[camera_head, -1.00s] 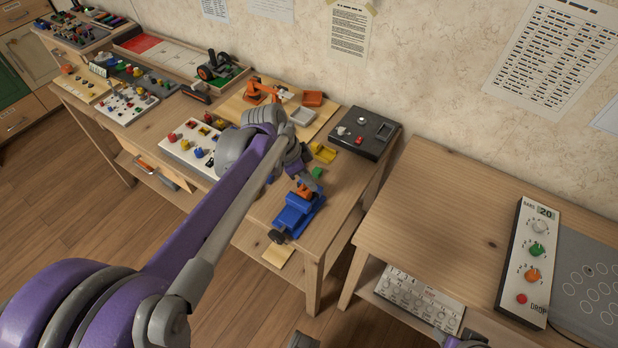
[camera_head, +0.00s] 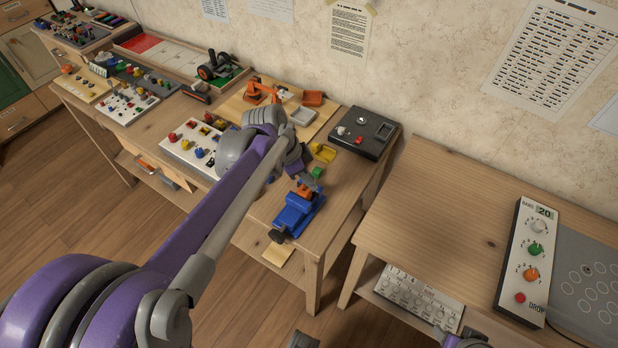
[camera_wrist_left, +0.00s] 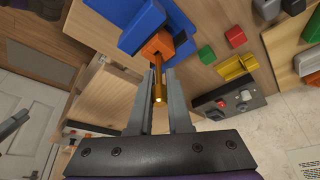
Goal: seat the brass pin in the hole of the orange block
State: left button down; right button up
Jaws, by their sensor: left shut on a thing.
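The orange block (camera_head: 304,193) is held in the blue vise (camera_head: 292,218) near the front right of the workbench. Both show at the top of the left wrist view, the orange block (camera_wrist_left: 156,46) in front of the blue vise (camera_wrist_left: 139,26). My left gripper (camera_wrist_left: 159,77) is shut on the brass pin (camera_wrist_left: 158,88), whose far end reaches the face of the orange block. I cannot tell whether the tip is inside the hole, which is hidden. In the head view the left gripper (camera_head: 310,182) is right at the block, and the pin is not clear.
A green block (camera_head: 317,172) and a yellow part (camera_head: 322,152) lie close behind the vise. A black control box (camera_head: 364,134) stands at the back right. A white panel with coloured knobs (camera_head: 192,145) lies left of my arm.

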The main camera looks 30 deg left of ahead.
pick_arm(q)
jog(key=shift+f+b, duration=0.35)
jog(key=shift+f, duration=0.35)
pick_arm(e)
jog(key=shift+f, duration=0.35)
jog(key=shift+r, duration=0.15)
dwell(0.6)
pick_arm(q)
jog(key=shift+s+f, duration=0.1)
jog(key=shift+f, duration=0.3)
pick_arm(e)
jog(key=shift+f, duration=0.2)
